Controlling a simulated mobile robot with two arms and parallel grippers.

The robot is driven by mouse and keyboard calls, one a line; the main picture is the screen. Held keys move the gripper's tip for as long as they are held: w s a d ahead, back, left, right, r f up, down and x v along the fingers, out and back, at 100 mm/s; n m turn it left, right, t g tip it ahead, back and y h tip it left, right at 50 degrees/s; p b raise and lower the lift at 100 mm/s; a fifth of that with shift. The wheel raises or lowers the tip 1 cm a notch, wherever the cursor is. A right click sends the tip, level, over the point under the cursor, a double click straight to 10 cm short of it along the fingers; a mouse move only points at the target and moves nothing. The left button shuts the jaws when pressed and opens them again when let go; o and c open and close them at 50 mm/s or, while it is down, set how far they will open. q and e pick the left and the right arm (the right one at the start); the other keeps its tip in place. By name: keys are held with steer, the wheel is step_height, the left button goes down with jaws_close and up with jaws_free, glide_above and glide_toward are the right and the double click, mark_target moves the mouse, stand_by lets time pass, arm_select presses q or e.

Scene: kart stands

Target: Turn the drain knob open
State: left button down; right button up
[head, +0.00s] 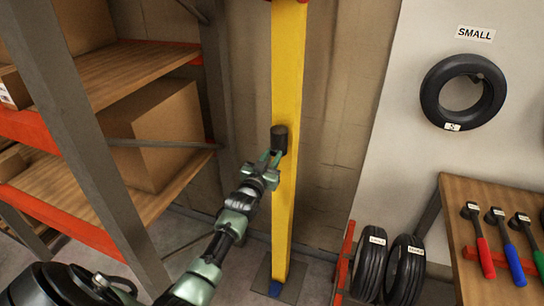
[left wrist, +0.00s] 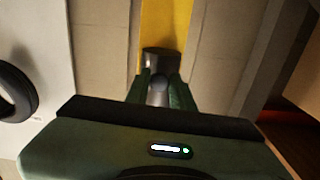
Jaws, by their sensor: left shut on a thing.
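The drain knob, a dark cylinder (head: 279,138), sticks out from a yellow post (head: 287,70). It also shows in the left wrist view (left wrist: 162,61), in front of the yellow post (left wrist: 166,22). My left gripper (head: 270,158) reaches up to the knob from below left. In the left wrist view its two green fingers (left wrist: 160,88) are shut on a grey part of the knob, just below the dark end. The fingers hide part of it. My right gripper is not in view.
An orange and grey shelf rack (head: 100,160) with cardboard boxes (head: 165,130) stands close on the left. On the right are a wooden table (head: 455,195) with several coloured-handled tools, two standing tyres (head: 370,265) and a wall tyre (head: 435,95) under a SMALL sign.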

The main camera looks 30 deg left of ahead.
arm_select(q)
steer(key=shift+f+n, duration=0.2)
steer(key=shift+n, duration=0.1)
stand_by(0.4)
steer(key=c, duration=1.2)
jaws_free()
steer(key=shift+r, duration=0.1)
steer(key=shift+c, duration=0.2)
steer(key=b+v, duration=0.1)
steer(key=v, duration=0.6)
steer(key=shift+s, duration=0.4)
steer(key=shift+d, duration=0.1)
